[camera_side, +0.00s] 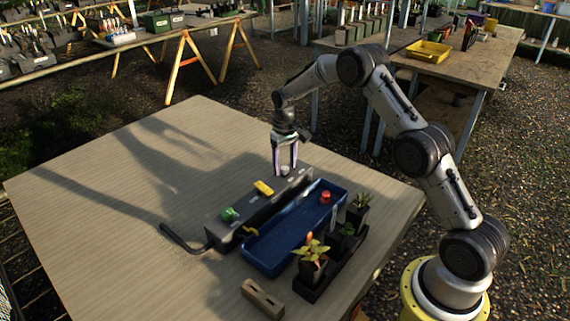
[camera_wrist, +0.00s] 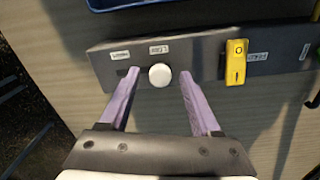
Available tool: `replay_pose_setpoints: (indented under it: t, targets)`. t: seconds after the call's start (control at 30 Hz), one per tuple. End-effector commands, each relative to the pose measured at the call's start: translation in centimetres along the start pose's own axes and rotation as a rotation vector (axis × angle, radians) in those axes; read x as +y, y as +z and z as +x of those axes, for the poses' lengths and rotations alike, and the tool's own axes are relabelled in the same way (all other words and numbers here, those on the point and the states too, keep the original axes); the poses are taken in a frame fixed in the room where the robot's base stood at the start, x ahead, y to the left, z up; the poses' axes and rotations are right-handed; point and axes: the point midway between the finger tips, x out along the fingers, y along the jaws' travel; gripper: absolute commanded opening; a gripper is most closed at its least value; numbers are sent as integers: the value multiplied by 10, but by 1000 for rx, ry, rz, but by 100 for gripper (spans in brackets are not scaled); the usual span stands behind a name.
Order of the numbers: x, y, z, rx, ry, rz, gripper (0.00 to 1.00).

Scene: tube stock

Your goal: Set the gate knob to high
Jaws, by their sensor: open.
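A long dark grey control box (camera_side: 255,205) lies on the table. A round white knob (camera_wrist: 160,75) stands on its face near one end, with two small white labels (camera_wrist: 158,49) beside it; their text is too small to read surely. A yellow switch (camera_wrist: 236,62) sits to the right of the knob in the wrist view and also shows in the side view (camera_side: 263,187). My gripper (camera_wrist: 159,73) is open, its lilac fingers on either side of the knob with gaps. In the side view my gripper (camera_side: 285,170) points down at the box's far end.
A blue tray (camera_side: 262,262) with a red item (camera_side: 326,197) lies beside the box. Potted plants (camera_side: 312,262) stand in a black tray beyond it. A green part (camera_side: 229,214) sits on the box. A wooden block (camera_side: 262,299) lies in front. The left tabletop is clear.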

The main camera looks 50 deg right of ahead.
Motion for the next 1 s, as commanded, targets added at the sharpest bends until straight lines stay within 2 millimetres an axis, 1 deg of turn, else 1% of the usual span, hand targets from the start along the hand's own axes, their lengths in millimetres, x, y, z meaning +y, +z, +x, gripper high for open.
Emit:
replay_pose_setpoints:
  t: [0.1,0.17,0.2,0.37,0.4,0.47,1.0]
  targets:
    - [0,0,0,0,0,0,64]
    - [0,0,0,-1,0,0,53]
    - [0,0,0,-1,0,0,46]
    - [0,0,0,-1,0,0,17]
    - [0,0,0,-1,0,0,10]
    - [0,0,0,-1,0,0,0]
    - [0,0,-1,-1,0,0,0]
